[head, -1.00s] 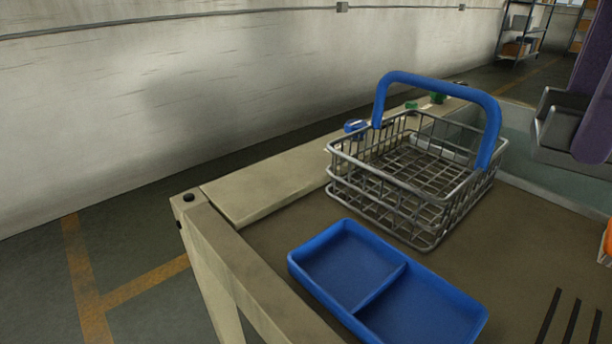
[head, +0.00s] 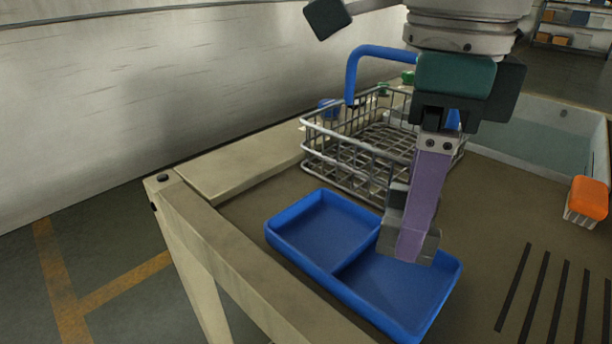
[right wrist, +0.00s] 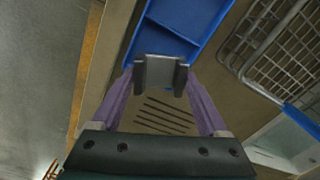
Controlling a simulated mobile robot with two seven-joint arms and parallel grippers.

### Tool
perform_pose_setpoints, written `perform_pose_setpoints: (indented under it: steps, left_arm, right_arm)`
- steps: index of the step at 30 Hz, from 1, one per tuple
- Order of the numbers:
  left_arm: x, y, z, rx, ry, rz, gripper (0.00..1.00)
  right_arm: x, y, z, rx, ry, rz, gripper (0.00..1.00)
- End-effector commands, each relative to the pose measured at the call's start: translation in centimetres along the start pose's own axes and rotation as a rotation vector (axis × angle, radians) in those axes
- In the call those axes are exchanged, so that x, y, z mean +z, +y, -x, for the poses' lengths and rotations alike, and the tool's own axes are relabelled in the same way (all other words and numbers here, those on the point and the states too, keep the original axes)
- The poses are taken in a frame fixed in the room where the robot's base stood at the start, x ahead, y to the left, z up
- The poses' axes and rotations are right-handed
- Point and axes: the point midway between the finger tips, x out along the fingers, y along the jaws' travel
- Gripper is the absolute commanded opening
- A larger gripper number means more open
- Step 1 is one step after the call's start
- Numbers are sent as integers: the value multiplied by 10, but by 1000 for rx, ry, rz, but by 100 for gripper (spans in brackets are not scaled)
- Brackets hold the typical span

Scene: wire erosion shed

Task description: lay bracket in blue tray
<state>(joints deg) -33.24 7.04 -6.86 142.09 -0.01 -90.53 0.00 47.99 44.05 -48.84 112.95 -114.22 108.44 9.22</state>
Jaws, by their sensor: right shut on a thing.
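The blue tray (head: 290,262) lies near the front of the table. It has two compartments split by a divider, and both look empty. My right gripper (head: 414,236), with purple fingers, points down over the tray. It is shut on the grey bracket (head: 394,208), which shows at the fingertips above the divider and right compartment. In the right wrist view the bracket (right wrist: 158,73) sits between both fingers, with the blue tray (right wrist: 172,22) beyond it. The bracket looks clear of the tray, but its exact height is hard to tell. My left gripper is not in view.
A wire basket (head: 345,165) with a raised blue handle stands just behind the tray. A grey bin (head: 540,135) is at the back right, and an orange-topped object (head: 588,198) is at the right. Dark slots (head: 540,290) mark the clear table right of the tray.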

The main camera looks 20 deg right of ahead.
Motion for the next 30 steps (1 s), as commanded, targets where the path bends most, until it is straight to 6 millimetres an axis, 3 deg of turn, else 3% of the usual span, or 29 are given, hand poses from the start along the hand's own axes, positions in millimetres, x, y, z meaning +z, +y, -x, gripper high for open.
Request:
perform_pose_setpoints:
  steps: [16, 28, 29, 30]
  left_arm:
    - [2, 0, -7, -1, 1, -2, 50]
    - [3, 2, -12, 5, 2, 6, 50]
    - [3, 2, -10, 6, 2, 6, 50]
    - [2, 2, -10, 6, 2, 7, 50]
  right_arm:
    - [0, 0, -64, 1, 1, 1, 0]
    - [0, 0, -70, -2, -2, 2, 0]
    - [0, 0, -69, -1, 0, 2, 81]
    - [0, 0, -69, -1, 0, 2, 85]
